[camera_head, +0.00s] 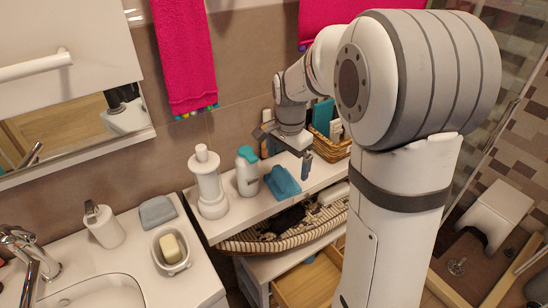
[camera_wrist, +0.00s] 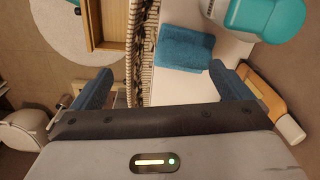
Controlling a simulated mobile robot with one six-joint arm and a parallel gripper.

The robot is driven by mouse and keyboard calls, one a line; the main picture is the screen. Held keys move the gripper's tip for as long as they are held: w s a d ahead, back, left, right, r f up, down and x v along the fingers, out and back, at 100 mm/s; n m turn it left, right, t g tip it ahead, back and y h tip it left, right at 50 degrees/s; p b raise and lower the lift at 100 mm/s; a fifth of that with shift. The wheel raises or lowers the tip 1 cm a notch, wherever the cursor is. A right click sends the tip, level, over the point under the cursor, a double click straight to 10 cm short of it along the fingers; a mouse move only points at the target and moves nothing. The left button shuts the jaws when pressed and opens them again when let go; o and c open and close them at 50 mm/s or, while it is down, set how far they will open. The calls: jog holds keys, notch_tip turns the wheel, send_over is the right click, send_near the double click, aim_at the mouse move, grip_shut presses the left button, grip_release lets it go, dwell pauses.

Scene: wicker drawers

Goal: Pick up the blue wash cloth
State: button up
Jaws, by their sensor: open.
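The blue wash cloth (camera_head: 282,183) lies folded on the white shelf top, just right of a white bottle with a teal cap. In the wrist view the cloth (camera_wrist: 185,48) lies ahead of my gripper, a little right of the middle between its fingers. My gripper (camera_head: 285,143) is above the shelf, behind and above the cloth in the head view. In the wrist view my gripper (camera_wrist: 165,88) shows its two blue-padded fingers wide apart with nothing between them. The cloth is apart from both fingers.
The teal-capped bottle (camera_head: 247,170) and a white dispenser (camera_head: 208,182) stand left of the cloth. A wicker basket (camera_head: 333,146) with items stands right. A striped basket (camera_head: 270,243) sits below, above an open wooden drawer (camera_head: 310,282). A grey cloth (camera_head: 157,212) lies by the sink.

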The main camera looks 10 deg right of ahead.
aim_at(282, 170)
jog(key=w+f+m, duration=0.1)
jog(key=w, duration=0.1)
jog(key=w+f+m, duration=0.2)
jog(key=w, duration=0.1)
jog(key=shift+w+f+g+p, duration=0.1)
jog(key=shift+w+g+p, duration=0.2)
jog(key=shift+p, duration=0.1)
jog(key=shift+w+f+m, duration=0.15)
jog(key=shift+f+m, duration=0.1)
jog(key=shift+m, duration=0.05)
jog(key=f, duration=0.2)
jog(key=f+p, duration=0.1)
jog(key=f, duration=0.4)
jog(key=shift+w+d+f, duration=0.15)
jog(key=shift+w+f, duration=0.05)
jog(key=shift+w, duration=0.15)
jog(key=c, duration=1.1)
